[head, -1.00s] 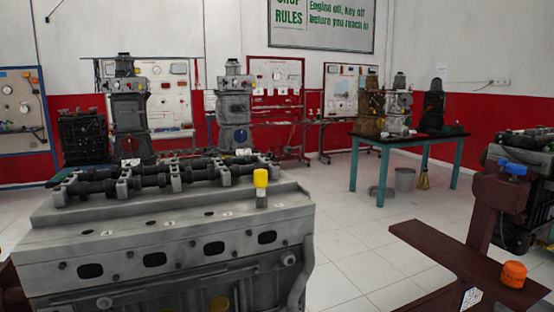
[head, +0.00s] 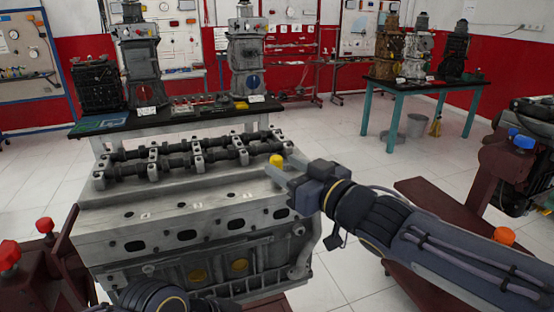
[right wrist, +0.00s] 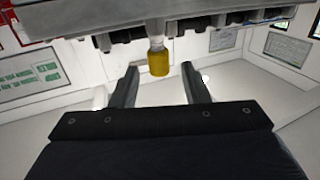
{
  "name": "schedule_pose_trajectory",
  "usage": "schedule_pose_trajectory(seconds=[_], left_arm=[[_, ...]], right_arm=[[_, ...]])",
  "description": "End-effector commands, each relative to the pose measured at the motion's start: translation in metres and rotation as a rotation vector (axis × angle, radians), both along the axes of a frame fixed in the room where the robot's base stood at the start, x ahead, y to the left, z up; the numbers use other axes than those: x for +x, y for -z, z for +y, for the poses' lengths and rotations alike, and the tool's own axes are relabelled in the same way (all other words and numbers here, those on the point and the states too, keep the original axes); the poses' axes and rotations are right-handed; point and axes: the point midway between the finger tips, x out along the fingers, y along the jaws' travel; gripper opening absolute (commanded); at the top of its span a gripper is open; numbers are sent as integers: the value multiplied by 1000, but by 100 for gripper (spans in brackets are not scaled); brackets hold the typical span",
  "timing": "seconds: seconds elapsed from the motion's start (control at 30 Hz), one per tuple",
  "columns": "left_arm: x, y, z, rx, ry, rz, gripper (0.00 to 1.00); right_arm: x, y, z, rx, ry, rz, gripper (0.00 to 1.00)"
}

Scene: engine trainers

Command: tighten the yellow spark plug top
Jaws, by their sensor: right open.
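The yellow spark plug top (head: 277,160) stands upright at the right end of the grey engine block's top (head: 200,200). It also shows in the right wrist view (right wrist: 158,63), on a pale metal stem joined to the block. My right gripper (head: 283,172) reaches in from the right, close beside the yellow top. In the right wrist view my open fingers (right wrist: 160,78) stand either side of the yellow top's line, with a gap on both sides. The lower part of the plug is hidden by my gripper in the head view. My left gripper is out of view.
Camshafts (head: 180,155) lie along the block behind the plug. A black-topped bench (head: 190,118) with engine parts stands behind it. A maroon stand with an orange knob (head: 503,236) is at right. Red knobs (head: 44,225) are at left. Open floor lies between the block and the teal-legged table (head: 391,104).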

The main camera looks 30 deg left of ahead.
Motion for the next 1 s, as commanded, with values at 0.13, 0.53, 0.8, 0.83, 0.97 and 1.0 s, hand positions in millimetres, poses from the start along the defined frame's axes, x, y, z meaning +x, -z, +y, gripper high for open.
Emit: schedule_pose_trajectory(seconds=[0.13,0.53,0.8,0.83,0.97,1.0], left_arm=[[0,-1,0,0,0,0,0],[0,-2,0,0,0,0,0],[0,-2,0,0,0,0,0],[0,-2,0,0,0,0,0],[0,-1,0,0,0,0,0],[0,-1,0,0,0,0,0]], right_arm=[[8,0,22,-2,0,1,42],[14,0,34,-4,3,-1,42],[13,0,34,-4,3,-1,13],[13,0,34,-4,3,-1,9],[13,1,34,-3,3,-1,0],[13,1,34,-3,4,-1,0]])
